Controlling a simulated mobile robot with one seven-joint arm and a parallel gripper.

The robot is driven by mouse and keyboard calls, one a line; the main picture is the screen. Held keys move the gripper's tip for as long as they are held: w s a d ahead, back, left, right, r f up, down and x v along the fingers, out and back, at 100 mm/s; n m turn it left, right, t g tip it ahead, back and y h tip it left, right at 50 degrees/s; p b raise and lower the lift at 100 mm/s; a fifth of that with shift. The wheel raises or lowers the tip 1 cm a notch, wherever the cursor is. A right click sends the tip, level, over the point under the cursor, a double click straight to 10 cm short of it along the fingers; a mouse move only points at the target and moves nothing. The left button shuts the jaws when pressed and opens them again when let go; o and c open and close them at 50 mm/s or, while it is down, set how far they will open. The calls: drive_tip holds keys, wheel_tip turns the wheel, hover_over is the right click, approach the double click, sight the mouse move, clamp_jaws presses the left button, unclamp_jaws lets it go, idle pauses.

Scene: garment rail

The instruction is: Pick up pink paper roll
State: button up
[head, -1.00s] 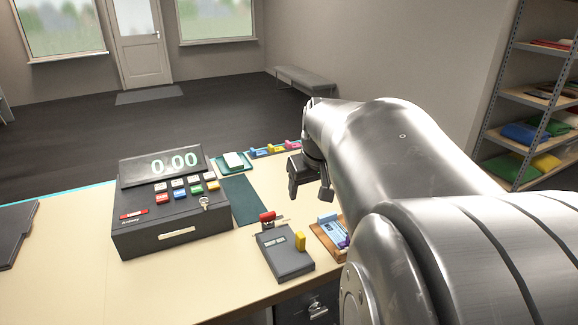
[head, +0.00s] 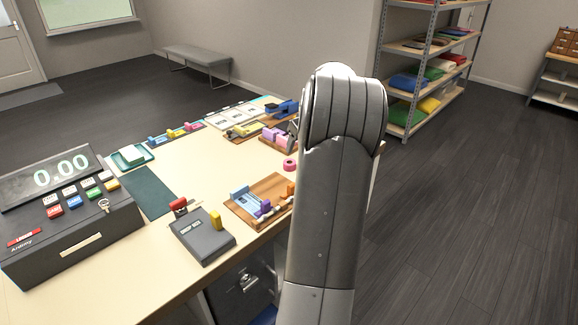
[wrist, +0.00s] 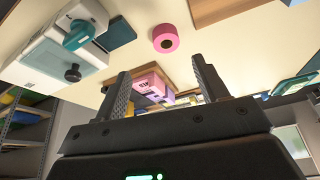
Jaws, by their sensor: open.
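The pink paper roll (head: 290,165) lies on the counter near its right edge, just left of my arm in the head view. In the wrist view the pink roll (wrist: 165,39) shows its round end with a dark centre hole, beyond the fingertips and clear of them. My gripper (wrist: 163,85) is open and empty, with its two fingers spread apart. In the head view my arm hides most or all of the gripper.
A wooden board with a light-blue device (head: 262,200) is in front of the roll, and a pink-purple device (head: 278,138) stands behind it. The card terminal (head: 202,236) and cash register (head: 70,225) are to the left. The shelf rack (head: 420,75) stands beyond the counter.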

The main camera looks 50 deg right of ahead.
sight(290, 163)
drive_tip(key=x, duration=1)
drive_tip(key=shift+w+a, duration=0.25)
drive_tip(key=shift+a, duration=0.15)
drive_tip(key=shift+r, duration=0.1)
drive_tip(key=c, duration=1.1)
